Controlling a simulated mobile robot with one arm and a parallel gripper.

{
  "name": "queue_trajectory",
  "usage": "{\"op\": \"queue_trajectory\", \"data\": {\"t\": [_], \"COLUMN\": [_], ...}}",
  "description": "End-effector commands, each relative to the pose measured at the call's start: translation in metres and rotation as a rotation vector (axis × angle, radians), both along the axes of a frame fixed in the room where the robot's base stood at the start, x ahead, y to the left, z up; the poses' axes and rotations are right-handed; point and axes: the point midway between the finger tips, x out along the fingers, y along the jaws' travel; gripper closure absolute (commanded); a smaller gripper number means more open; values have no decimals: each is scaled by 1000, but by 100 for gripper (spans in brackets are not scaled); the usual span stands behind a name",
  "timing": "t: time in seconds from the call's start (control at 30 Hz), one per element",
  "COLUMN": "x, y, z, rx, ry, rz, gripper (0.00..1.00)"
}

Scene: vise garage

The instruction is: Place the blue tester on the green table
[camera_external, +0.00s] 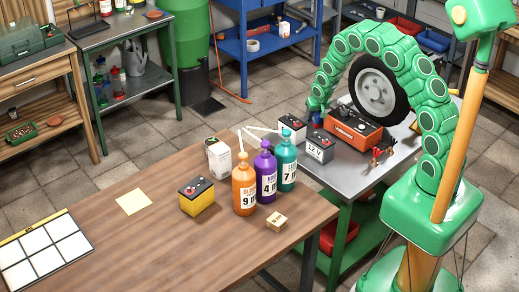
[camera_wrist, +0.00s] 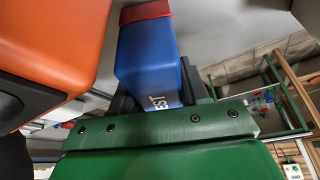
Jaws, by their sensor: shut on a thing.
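The blue tester (camera_wrist: 148,60) has a red end and white lettering, partly cut off, and fills the middle of the wrist view. My gripper (camera_wrist: 157,98) is shut on it, with dark jaw parts beside the blue body. In the outside view my gripper (camera_external: 315,105) hangs down at the far left part of the grey-topped table with green legs (camera_external: 345,187), left of the orange machine (camera_external: 353,132). The tester is small there, and I cannot tell whether it touches the tabletop. The orange body also shows close by in the wrist view (camera_wrist: 45,55).
A tyre (camera_external: 377,92) stands behind the orange machine. The wooden table (camera_external: 110,240) adjoins, with several coloured bottles (camera_external: 244,188) and a yellow battery (camera_external: 196,203). Another green-framed table (camera_external: 118,30) stands back left.

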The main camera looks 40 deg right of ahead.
Motion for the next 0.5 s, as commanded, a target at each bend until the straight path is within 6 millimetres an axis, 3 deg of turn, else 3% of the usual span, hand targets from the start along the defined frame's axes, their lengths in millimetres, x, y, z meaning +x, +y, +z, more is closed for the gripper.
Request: {"op": "queue_trajectory", "data": {"t": [0.07, 0.1, 0.2, 0.27, 0.5], "x": [0, 0, 0, 0, 0], "y": [0, 0, 0, 0, 0], "z": [-1, -1, -1, -1, -1], "rx": [0, 0, 0, 0, 0], "ry": [0, 0, 0, 0, 0], "rz": [0, 0, 0, 0, 0], "gripper": [97, 51, 35, 26, 26]}}
